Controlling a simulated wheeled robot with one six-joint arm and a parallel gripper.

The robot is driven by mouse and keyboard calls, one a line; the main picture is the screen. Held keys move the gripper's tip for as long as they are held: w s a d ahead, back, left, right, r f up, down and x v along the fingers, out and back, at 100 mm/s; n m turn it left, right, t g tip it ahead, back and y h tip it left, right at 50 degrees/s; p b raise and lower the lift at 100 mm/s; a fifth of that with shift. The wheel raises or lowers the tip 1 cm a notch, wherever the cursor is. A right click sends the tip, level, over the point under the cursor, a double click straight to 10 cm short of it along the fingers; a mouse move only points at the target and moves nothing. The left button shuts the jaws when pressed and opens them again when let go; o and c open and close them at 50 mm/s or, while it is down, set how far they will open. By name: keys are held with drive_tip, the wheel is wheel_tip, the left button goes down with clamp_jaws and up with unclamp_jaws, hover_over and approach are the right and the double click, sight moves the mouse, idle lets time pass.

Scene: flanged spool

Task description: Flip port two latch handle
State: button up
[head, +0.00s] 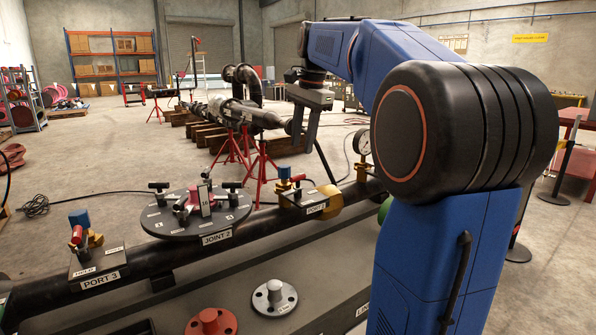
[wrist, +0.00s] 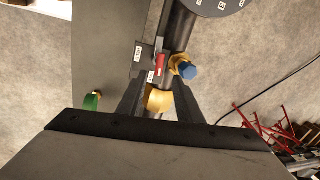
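The port block (head: 310,207) behind the round disc carries a latch with a red handle (head: 298,178) beside a blue-capped yellow fitting (head: 284,175). Its label starts with PORT; the number is too small to read surely. In the wrist view, the red handle (wrist: 161,65) lies beyond my fingertips, left of the blue cap (wrist: 189,72). A yellow round part (wrist: 158,100) shows between my fingers. My gripper (head: 304,140) hangs fingers-down above and behind the port. Its two fingers are spread apart and empty, as the wrist view (wrist: 160,86) also shows, with no contact seen.
Port 3 (head: 98,272) has a similar red handle at the left. The round JOINT 2 disc (head: 195,213), with black T-handles, stands between the ports. A pressure gauge (head: 361,145) rises right of the port. Red and grey flanged pieces (head: 273,298) sit on the front bench.

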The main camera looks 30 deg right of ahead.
sight(298, 177)
drive_tip(key=f, duration=0.3)
drive_tip(key=w+f, duration=0.1)
drive_tip(key=f, duration=0.2)
drive_tip(key=w+f, duration=0.1)
drive_tip(key=f, duration=0.2)
drive_tip(key=shift+a+f, duration=0.15)
drive_tip(key=shift+f, duration=0.15)
clamp_jaws()
